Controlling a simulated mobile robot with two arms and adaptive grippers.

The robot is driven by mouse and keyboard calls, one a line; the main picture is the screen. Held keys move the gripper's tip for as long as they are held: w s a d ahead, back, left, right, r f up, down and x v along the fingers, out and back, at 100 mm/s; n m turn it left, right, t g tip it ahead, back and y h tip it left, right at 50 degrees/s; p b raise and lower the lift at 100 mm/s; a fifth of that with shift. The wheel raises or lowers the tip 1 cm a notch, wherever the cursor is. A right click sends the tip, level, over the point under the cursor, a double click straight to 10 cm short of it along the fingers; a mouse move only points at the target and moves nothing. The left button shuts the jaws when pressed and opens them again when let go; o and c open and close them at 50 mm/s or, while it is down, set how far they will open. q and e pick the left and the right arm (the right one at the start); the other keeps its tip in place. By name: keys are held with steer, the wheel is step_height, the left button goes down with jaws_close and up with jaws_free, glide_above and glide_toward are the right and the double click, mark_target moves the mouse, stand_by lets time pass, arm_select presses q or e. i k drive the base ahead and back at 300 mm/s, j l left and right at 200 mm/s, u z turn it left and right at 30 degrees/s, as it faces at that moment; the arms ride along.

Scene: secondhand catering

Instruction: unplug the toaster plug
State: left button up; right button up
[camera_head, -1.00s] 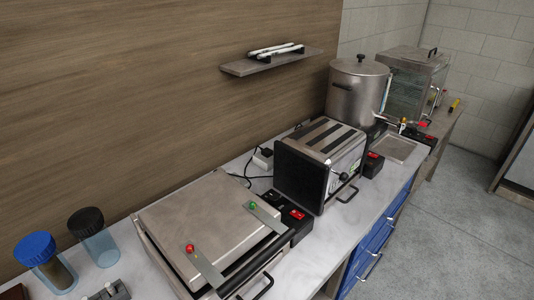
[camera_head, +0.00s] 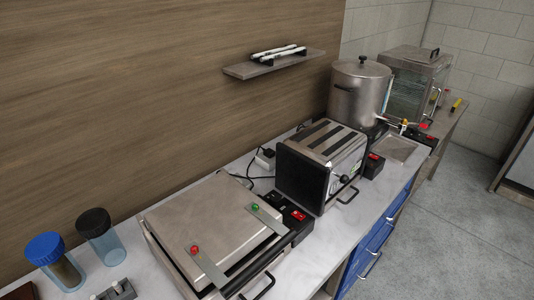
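The toaster (camera_head: 321,165) is a steel box with a black end panel and long slots on top, standing on the counter in the middle of the head view. Behind its left end, a black plug (camera_head: 268,153) sits at a white socket block (camera_head: 262,161) near the wooden wall. A dark cable (camera_head: 248,178) runs from there along the counter. I cannot tell from this distance how deep the plug sits. Neither of my grippers can be made out in the view.
A steel contact grill (camera_head: 208,222) stands in front of the toaster, with red-button control boxes (camera_head: 295,214) beside it. A large urn (camera_head: 358,92) and glass cabinet (camera_head: 413,88) stand behind. Two lidded jars (camera_head: 96,230) are at left. A small shelf (camera_head: 273,64) hangs above. The floor at right is clear.

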mark_target(269, 152)
steer(key=l+u, duration=0.1)
steer(key=u, duration=0.35)
steer(key=l+u, duration=0.15)
steer(key=u, duration=0.35)
steer(key=i+l+u, duration=0.1)
steer(key=u, duration=0.35)
steer(key=l+u, duration=0.2)
steer(key=l, duration=0.2)
steer(key=k+l+u, duration=0.2)
steer(key=l, duration=0.2)
steer(key=l+u, duration=0.15)
steer(key=l, duration=0.25)
steer(key=k+l+u, duration=0.2)
steer(key=l, duration=0.2)
steer(key=k+l+u, duration=0.2)
steer(key=l, duration=0.15)
steer(key=k+l+u, duration=0.2)
steer(key=l, duration=0.15)
steer(key=k+l, duration=0.15)
steer(key=l, duration=0.15)
steer(key=k+l, duration=0.15)
steer(key=l, duration=0.2)
steer(key=k+l, duration=0.15)
steer(key=l, duration=0.15)
